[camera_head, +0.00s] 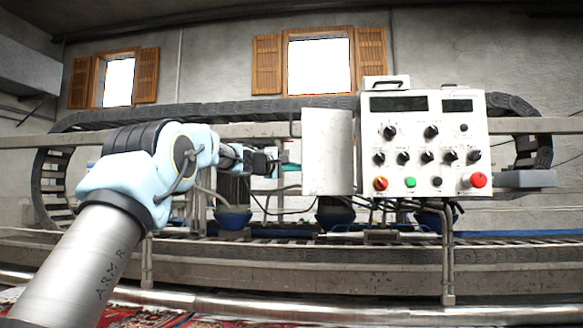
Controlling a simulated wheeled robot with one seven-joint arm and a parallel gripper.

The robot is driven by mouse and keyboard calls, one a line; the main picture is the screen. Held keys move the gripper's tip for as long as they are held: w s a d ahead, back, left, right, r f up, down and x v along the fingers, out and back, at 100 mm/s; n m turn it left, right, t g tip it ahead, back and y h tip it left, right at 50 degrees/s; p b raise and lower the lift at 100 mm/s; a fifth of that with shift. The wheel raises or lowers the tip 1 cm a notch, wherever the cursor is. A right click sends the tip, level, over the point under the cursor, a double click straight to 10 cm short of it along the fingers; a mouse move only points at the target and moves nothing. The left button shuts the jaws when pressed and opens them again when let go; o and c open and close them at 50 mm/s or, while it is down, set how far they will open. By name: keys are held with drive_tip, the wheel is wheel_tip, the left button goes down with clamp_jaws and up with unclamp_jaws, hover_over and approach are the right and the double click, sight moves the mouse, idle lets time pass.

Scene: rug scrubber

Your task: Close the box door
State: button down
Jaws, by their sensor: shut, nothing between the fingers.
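The control box (429,185) is white, with dark displays, black knobs, a green button, a yellow-and-red switch and a red button on its front. Its white door (327,152) stands open, swung out to the left of the box front. My gripper (287,168) is shut and empty, just left of the door's left edge and near its lower half. I cannot tell whether the fingertips touch the door. My arm reaches in from the lower left.
Behind are a rail frame with dark cable chains (503,102) and blue-based scrubber brushes (233,219). A grey arm (524,179) juts right of the box. Cables hang below it. A metal bar (340,307) and a red rug (150,318) lie in front.

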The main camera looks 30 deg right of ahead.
drive_tip(key=shift+s+a, duration=0.3)
drive_tip(key=shift+s, duration=0.6)
drive_tip(key=shift+f, duration=0.1)
